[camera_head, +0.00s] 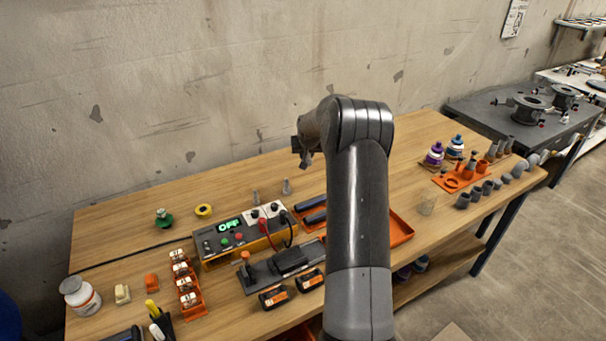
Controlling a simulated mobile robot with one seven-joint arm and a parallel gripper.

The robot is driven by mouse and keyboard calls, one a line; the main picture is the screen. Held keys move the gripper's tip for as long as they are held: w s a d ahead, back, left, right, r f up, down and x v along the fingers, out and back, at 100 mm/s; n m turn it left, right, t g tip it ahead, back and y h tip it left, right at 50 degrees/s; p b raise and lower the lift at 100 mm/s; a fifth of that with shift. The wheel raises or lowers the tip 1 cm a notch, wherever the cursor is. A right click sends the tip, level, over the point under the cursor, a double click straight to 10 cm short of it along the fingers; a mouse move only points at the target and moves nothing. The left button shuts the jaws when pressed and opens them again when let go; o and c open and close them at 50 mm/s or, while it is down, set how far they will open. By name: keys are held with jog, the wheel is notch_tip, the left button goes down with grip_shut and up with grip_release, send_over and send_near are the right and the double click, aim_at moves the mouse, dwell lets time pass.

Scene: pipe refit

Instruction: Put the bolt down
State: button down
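My arm rises from the bottom centre and bends over the workbench. My gripper (304,152) shows only in part at the arm's far left side, above the bench top and near the wall. Its fingers are dark and small here, so I cannot tell whether they are open or hold anything. No bolt can be made out in the gripper. Two small grey upright pieces, one (287,186) and another (255,197), stand on the bench behind the control box; they may be bolts, but I cannot tell.
The control box (222,246) with a green "OFF" display and cables stands left of my arm. An orange tray (401,232) lies partly behind the arm. Grey pipe fittings (463,201) and an orange holder (443,184) fill the right end. The back bench strip is mostly clear.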

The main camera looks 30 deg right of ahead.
jog(key=s+d+m, duration=0.1)
jog(key=s+d, duration=0.7)
jog(key=d, duration=0.2)
jog(key=shift+h, duration=0.3)
jog(key=w+a+f, duration=0.2)
jog(key=w, duration=0.1)
jog(key=w+a+f, duration=0.2)
jog(key=w, duration=0.1)
jog(key=w+a+f, duration=0.2)
jog(key=shift+w+f, duration=0.3)
jog(key=shift+w, duration=0.1)
jog(key=shift+f, duration=2)
jog(key=shift+f, duration=0.1)
jog(key=c, duration=1.3)
grip_release()
